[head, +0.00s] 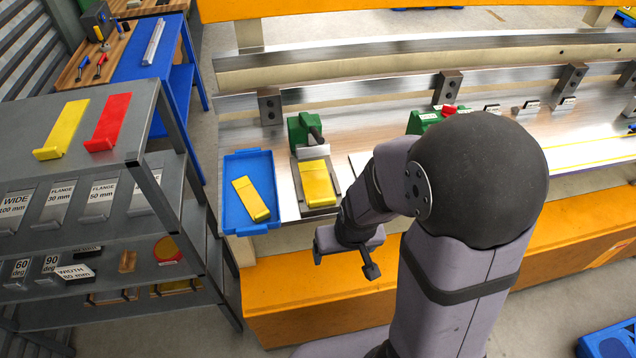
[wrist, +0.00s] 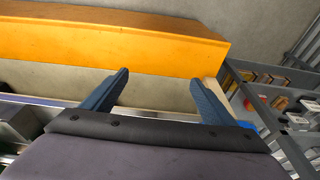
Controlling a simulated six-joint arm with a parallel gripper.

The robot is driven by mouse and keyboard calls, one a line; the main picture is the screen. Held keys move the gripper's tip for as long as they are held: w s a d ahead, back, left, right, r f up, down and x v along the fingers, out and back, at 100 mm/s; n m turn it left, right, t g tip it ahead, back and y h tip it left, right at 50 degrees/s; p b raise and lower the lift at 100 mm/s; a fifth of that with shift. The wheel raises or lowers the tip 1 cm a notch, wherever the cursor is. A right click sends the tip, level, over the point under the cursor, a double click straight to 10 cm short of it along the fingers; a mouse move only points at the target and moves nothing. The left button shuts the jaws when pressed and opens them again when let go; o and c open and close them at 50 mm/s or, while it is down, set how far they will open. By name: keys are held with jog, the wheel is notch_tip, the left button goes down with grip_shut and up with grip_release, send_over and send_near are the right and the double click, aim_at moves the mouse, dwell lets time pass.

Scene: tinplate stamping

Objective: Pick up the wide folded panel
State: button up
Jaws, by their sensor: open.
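One yellow folded panel (head: 319,184) lies on a small metal fixture (head: 296,190) on the bench; it looks the wider of the two there. A narrower yellow panel (head: 251,199) lies tilted in a blue tray (head: 262,162) to its left. Another yellow panel (head: 64,130) and a red panel (head: 109,122) lie on the grey rack's top. My gripper (head: 345,266) is open and empty, in front of the bench edge and nearer the camera than the fixture. The wrist view shows its two fingers (wrist: 160,78) apart, with no panel between them.
A green clamp-like device (head: 301,130) stands behind the fixture. Metal rails (head: 350,93) run along the bench's back. The orange beam (head: 300,305) lies along the front, below my gripper. The grey rack (head: 145,150) with labelled holders stands at left.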

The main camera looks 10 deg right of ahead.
jog(key=w+f+t+p, duration=0.2)
jog(key=w+t+p, duration=0.3)
jog(key=w, duration=0.4)
jog(key=t+p, duration=0.4)
jog(key=t, duration=0.2)
send_near(323, 202)
jog(key=shift+w+d+f, duration=0.15)
jog(key=shift+w, duration=0.55)
jog(key=shift+b+x, duration=1.05)
jog(key=shift+b, duration=0.05)
jog(key=shift+f, duration=0.1)
jog(key=b+x, duration=0.3)
jog(key=b, duration=0.1)
jog(key=shift+w+f+b, duration=0.1)
jog(key=shift+f+b, duration=0.05)
jog(key=shift+b, duration=0.25)
jog(key=shift+w+p, duration=0.35)
jog(key=shift+p, duration=0.3)
jog(key=shift+w+f, duration=0.2)
jog(key=shift+w, duration=0.35)
